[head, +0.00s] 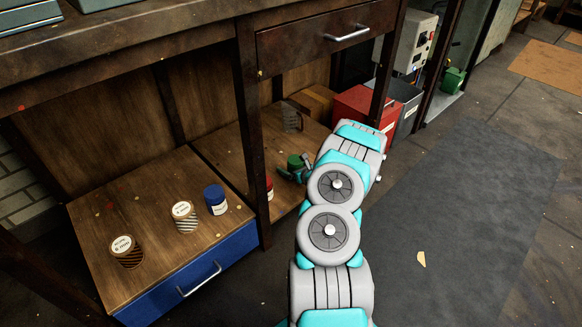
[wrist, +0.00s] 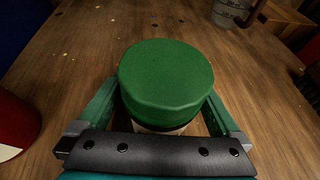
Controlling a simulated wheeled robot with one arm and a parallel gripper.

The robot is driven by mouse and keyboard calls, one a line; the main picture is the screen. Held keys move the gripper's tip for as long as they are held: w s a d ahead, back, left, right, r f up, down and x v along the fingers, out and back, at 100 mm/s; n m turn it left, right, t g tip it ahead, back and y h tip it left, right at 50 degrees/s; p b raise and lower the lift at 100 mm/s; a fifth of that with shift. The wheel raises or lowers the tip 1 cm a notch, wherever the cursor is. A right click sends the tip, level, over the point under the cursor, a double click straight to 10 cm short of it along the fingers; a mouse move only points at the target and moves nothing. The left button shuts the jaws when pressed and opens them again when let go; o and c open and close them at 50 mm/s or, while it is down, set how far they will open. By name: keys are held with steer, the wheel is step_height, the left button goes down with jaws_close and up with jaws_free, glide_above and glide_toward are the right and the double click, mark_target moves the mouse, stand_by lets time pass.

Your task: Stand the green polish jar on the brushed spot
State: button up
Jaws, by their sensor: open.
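The green polish jar (head: 294,160) stands on the wooden lower shelf (head: 230,145), partly hidden by my arm in the head view. In the wrist view its round green lid (wrist: 166,75) fills the middle, with a pale body under it mostly hidden. My gripper (head: 292,174) is low at the jar. In the wrist view the two green fingers of my gripper (wrist: 163,110) are apart, one on each side of the jar. I cannot tell whether they touch it. I cannot make out the brushed spot in either view.
A red jar (head: 269,188) stands close to the left, also in the wrist view (wrist: 14,125). A greyish container (head: 292,117) stands behind. A blue jar (head: 215,199) and two striped jars (head: 185,217) stand on the blue drawer unit (head: 190,278). A table leg (head: 252,130) rises nearby.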

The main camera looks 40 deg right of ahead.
steer(key=p+v, duration=0.1)
steer(key=v, duration=1.1)
steer(key=shift+r, duration=0.15)
